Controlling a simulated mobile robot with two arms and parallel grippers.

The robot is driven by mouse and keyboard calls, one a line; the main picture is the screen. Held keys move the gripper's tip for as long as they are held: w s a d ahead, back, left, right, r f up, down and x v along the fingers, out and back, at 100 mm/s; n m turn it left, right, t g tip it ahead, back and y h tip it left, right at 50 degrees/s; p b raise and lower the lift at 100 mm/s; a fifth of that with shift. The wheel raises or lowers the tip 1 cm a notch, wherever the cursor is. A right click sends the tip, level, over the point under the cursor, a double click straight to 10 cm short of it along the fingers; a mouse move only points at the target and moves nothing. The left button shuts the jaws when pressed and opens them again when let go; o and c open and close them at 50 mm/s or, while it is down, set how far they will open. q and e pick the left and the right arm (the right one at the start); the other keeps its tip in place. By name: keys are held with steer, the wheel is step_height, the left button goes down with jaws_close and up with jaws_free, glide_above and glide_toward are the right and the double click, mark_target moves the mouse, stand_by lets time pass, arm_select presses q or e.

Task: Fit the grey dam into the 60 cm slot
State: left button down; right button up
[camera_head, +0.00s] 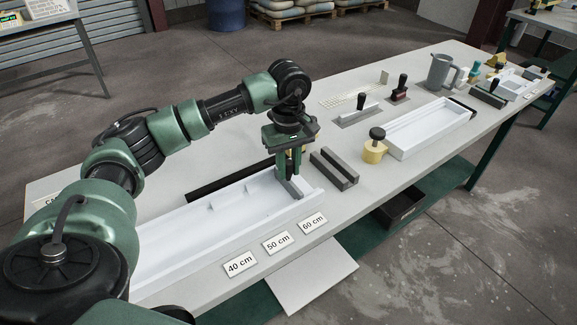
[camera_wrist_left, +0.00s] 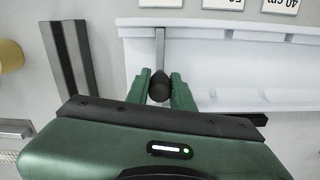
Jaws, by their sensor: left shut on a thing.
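The white trough (camera_head: 215,215) lies along the near side of the table, with notches in its walls. The grey dam (camera_head: 297,187) is at the trough's right end, close to the 60 cm label (camera_head: 312,223). In the left wrist view the dam (camera_wrist_left: 160,46) lies crosswise between the trough walls, roughly in line with that label. My left gripper (camera_head: 289,167) points down over the trough and is shut on the dam, around its dark knob (camera_wrist_left: 159,85). The dam's lower edge is hidden, so I cannot tell whether it is seated in the slot. My right gripper is not in view.
Labels for 50 cm (camera_head: 277,242) and 40 cm (camera_head: 240,264) lie along the front edge.

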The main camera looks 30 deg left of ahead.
arm_select(q)
steer(key=shift+f, duration=0.25)
steer(key=c, duration=1.1)
jaws_free()
steer(key=shift+c, duration=0.2)
steer(key=shift+r, duration=0.1)
step_height(320, 180, up, 8)
steer(key=shift+f+b, duration=0.15)
steer(key=shift+b, duration=0.7)
steer(key=shift+f, duration=0.1)
